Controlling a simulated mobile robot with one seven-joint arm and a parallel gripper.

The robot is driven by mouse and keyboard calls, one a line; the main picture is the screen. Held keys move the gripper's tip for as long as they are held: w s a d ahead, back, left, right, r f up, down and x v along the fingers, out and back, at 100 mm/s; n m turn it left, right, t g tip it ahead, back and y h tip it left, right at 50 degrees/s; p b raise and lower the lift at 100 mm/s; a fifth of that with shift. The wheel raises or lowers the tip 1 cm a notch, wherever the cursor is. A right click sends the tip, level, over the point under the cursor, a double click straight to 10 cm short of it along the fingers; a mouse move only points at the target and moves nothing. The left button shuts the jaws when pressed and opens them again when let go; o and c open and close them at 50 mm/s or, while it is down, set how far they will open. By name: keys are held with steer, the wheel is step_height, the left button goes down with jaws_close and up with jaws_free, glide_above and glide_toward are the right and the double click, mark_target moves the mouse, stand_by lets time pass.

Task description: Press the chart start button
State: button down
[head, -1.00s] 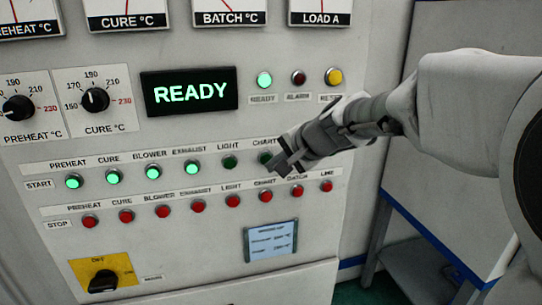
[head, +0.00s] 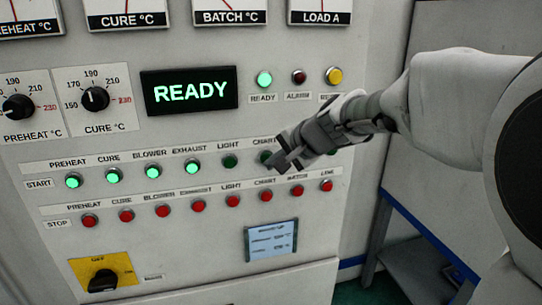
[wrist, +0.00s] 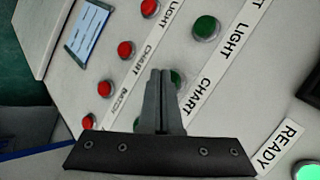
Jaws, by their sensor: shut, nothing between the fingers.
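The chart start button (head: 265,157) is a dark green, unlit-looking round button in the START row, right of the light start button (head: 230,161). In the wrist view the chart start button (wrist: 177,79) shows only in part, behind my fingertips, beside its CHART label. My gripper (head: 283,163) is shut and empty, reaching in from the right with its tips just beside and in front of this button. In the wrist view my gripper (wrist: 160,76) has both fingers together. I cannot tell whether the tips touch the button or panel.
Preheat, cure, blower and exhaust start buttons glow green. The STOP row of red buttons, including the chart stop button (head: 265,195), runs below. The display (head: 189,91) reads READY. A blue-framed table (head: 420,235) stands at the right.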

steer(key=shift+w+a, duration=0.1)
steer(key=shift+w, duration=0.35)
stand_by(0.7)
steer(key=shift+s, duration=0.2)
steer(key=shift+s+d+b, duration=0.25)
steer(key=shift+s+b, duration=0.05)
steer(key=shift+s, duration=0.35)
steer(key=shift+s+d+b, duration=0.15)
steer(key=shift+s+d, duration=0.05)
steer(key=shift+s, duration=0.6)
steer(key=shift+s+d+b, duration=0.15)
steer(key=shift+s+d, duration=0.1)
steer(key=shift+s, duration=0.55)
steer(key=shift+s+d+b, duration=0.15)
steer(key=shift+s+d, duration=0.05)
steer(key=shift+s, duration=0.6)
steer(key=s+d+f+n+h, duration=0.2)
steer(key=s+d, duration=0.2)
steer(key=s, duration=0.3)
steer(key=s+d+f+n+g+h, duration=0.1)
steer(key=s+d+f+n+h, duration=0.1)
steer(key=s, duration=0.6)
steer(key=s+d+f+n+g+h, duration=0.1)
steer(key=s+d+f+n+h, duration=0.1)
steer(key=s+d, duration=0.5)
steer(key=shift+s+f+n, duration=0.15)
steer(key=shift+s+n, duration=0.4)
steer(key=shift+n, duration=0.35)
